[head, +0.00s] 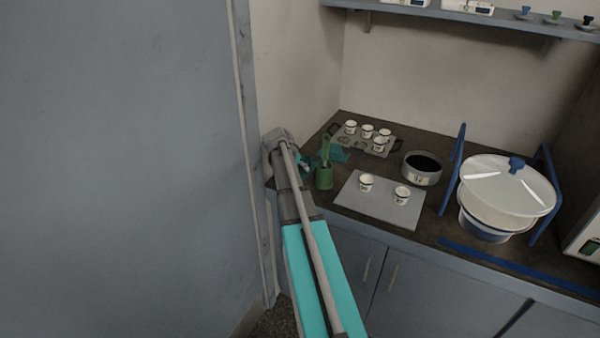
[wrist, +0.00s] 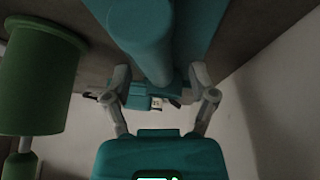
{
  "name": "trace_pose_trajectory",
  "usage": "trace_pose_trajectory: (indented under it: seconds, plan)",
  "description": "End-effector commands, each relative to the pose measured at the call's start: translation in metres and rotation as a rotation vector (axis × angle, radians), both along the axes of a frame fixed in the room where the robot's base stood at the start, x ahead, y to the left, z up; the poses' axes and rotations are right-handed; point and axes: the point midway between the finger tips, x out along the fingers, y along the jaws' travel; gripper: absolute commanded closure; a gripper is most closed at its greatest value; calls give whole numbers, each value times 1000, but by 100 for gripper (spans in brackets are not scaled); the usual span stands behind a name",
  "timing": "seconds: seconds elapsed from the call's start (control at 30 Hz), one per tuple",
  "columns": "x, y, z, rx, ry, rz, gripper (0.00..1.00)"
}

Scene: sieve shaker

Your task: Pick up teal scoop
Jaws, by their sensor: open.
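In the wrist view a thick teal rounded bar (wrist: 145,40), which looks like the teal scoop's handle, comes down from the top towards the space between my fingers. A smaller teal part with a white label (wrist: 153,98) shows behind it; I cannot tell whether it belongs to the scoop. My gripper (wrist: 160,78) is open, with one finger on each side of the bar's end. No grip on it shows.
A green cup (head: 324,178) with a green tool in it stands close to my gripper, also at left in the wrist view (wrist: 40,75). A grey board (head: 385,212) with two white cups, a cup rack (head: 345,146) and a dark pan (head: 422,178) are to the right. A wall is close behind.

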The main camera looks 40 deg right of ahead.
Motion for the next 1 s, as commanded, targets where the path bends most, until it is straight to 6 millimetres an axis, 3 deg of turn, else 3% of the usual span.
trace_pose_trajectory:
  seconds: [0.57, 0.9, 0.97, 1.0]
  plan:
    - [0, 1, 0, 0, 1, 1, 26]
    - [1, 1, 0, 0, 0, 1, 89]
    - [1, 1, 0, 0, 0, 1, 100]
    - [1, 1, 0, 0, 0, 1, 100]
